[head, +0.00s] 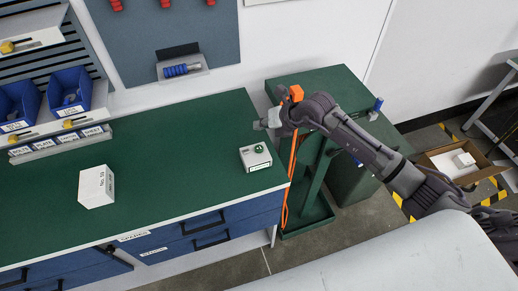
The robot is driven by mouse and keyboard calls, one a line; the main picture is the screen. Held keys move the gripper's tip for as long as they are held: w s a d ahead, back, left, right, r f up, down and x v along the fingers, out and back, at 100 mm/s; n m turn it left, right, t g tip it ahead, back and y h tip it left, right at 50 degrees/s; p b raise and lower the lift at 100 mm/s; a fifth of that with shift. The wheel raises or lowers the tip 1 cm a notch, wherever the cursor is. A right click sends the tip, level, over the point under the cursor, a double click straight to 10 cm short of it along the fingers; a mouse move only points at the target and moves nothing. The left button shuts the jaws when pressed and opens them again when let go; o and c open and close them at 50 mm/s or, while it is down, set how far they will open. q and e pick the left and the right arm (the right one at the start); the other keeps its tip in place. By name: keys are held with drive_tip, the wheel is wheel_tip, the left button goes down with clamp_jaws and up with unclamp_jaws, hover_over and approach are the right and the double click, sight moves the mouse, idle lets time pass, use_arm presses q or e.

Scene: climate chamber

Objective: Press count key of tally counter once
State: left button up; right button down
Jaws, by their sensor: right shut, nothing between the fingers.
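The tally counter looks to be the small white box (255,157) with a dark green round part on top, near the right end of the green workbench (190,150). A label shows on its front face. My right arm comes in from the right, and my right gripper (261,125) is just beyond and above the box, apart from it in the picture. Its fingers are small in view and look closed and empty. My left gripper is not in view.
A white carton (96,187) stands on the bench at left. Blue bins (69,91) and a label strip (60,143) line the back left. The bench middle is clear.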

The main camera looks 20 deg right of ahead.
sight(261, 149)
wheel_tip(261, 149, down, 7)
drive_tip(key=b, duration=0.5)
drive_tip(key=shift+f, duration=0.3)
drive_tip(key=shift+f, duration=0.15)
idle(0.8)
drive_tip(key=shift+f+b, duration=0.25)
drive_tip(key=shift+b, duration=0.1)
drive_tip(key=shift+f+b, duration=0.3)
drive_tip(key=shift+f, duration=0.2)
idle(0.5)
drive_tip(key=shift+r, duration=0.1)
idle(0.3)
drive_tip(key=shift+r+p, duration=0.75)
drive_tip(key=shift+r, duration=0.05)
